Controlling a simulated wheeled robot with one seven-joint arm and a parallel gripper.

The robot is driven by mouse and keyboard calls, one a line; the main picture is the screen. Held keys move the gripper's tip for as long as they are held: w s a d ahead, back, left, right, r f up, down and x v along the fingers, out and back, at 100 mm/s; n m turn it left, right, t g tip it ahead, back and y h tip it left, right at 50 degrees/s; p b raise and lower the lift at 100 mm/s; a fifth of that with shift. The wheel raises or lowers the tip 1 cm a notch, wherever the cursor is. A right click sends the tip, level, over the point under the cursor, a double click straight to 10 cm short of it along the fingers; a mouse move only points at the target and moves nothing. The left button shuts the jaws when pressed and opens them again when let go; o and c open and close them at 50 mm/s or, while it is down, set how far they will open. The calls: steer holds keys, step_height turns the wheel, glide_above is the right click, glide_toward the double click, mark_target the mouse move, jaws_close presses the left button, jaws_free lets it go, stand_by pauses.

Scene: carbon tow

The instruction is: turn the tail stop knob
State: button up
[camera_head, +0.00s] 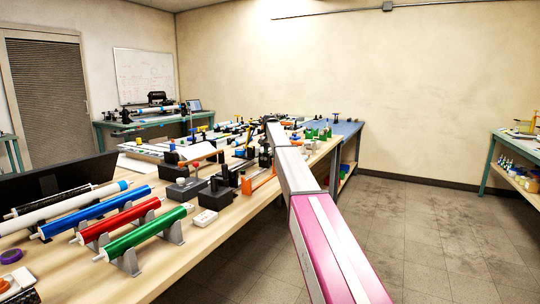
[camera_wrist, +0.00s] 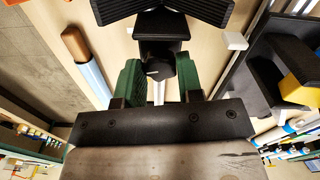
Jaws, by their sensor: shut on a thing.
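In the wrist view a black knob (camera_wrist: 160,68) with a small white mark on its face sits between the green finger pads of my gripper (camera_wrist: 160,78). My gripper is shut on it. A pale metal rod (camera_wrist: 159,93) runs from the knob toward the palm. A black block (camera_wrist: 163,24) stands just beyond the knob. I take the knob to be the tail stop knob. In the head view my arm reaches over the long table (camera_head: 110,286), and the knob and fingertips are too small or hidden to make out.
A blue rod with a brown end (camera_wrist: 86,62) lies left of my gripper in the wrist view. A dark bracket with a yellow part (camera_wrist: 298,88) is close on the right. In the head view, blue (camera_head: 95,212), red and green rollers lie on the near table. The floor (camera_head: 430,240) at right is clear.

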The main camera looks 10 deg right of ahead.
steer(key=shift+m, duration=1.1)
steer(key=o, duration=0.7)
steer(key=shift+c, duration=0.2)
steer(key=shift+r, duration=0.1)
step_height(320, 180, up, 11)
